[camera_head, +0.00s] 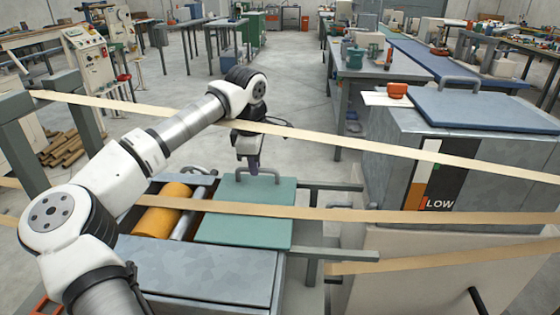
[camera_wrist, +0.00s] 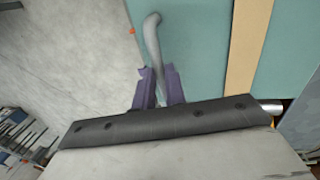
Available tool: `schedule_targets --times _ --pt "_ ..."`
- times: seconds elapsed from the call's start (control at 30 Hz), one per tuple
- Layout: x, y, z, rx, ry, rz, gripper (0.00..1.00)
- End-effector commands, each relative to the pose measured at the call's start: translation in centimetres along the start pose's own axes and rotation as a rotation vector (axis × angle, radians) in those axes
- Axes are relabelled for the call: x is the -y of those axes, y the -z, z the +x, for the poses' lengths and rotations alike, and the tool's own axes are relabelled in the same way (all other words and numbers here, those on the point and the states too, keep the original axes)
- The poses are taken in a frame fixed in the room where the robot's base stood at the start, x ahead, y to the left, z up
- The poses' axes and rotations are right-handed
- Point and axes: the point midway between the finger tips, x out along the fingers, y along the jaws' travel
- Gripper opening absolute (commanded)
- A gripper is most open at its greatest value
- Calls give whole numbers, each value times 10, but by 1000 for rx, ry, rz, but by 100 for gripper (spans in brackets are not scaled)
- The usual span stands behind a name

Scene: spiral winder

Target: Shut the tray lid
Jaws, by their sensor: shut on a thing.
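The teal tray lid (camera_head: 245,228) lies flat over the right part of a grey tray unit (camera_head: 205,272). An orange roller (camera_head: 162,215) and a silver cylinder (camera_head: 190,213) show uncovered in the opening to its left. The lid has a grey bar handle (camera_head: 270,173) near its far edge. My gripper (camera_head: 253,168) reaches down to this handle and its fingers are shut on it. In the wrist view, the purple fingertips (camera_wrist: 157,76) stand on either side of the handle (camera_wrist: 153,40), with the teal lid (camera_wrist: 200,60) to the right.
Tan strips (camera_head: 400,152) stretch across the scene; one crosses above the lid and others pass near my arm. A grey cabinet (camera_head: 385,165) with a blue handled lid (camera_head: 480,110) stands at right. Metal rails (camera_head: 340,254) extend right of the tray. The floor behind is open.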

Motion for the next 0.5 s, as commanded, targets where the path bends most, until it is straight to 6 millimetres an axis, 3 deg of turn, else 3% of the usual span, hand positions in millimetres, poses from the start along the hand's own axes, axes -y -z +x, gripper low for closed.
schedule_targets --times 0.2,0.5 --pt "0 19 0 -1 2 0 0" --pt "0 22 0 -3 1 -2 0"
